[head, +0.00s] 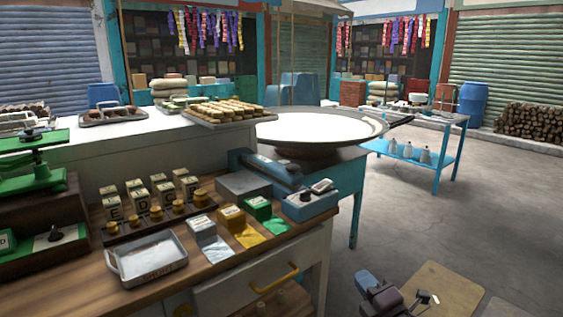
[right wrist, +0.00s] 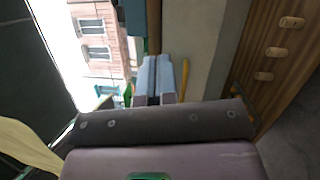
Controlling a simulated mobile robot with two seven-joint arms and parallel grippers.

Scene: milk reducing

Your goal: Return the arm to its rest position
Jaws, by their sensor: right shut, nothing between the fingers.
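My right gripper (head: 364,277) is low at the bottom of the head view, right of the counter's drawer front and over the floor. Its blue-grey fingers, also seen in the right wrist view (right wrist: 157,62), lie side by side, shut with nothing between them. It touches no object that I can see. My left gripper is not in view.
The wooden counter (head: 85,289) holds a metal tray (head: 150,257), lettered blocks and coloured packets. Its drawer has a yellow handle (head: 275,279). A large round pan (head: 318,126) stands behind. A blue table (head: 437,155) is farther right. Open floor lies between.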

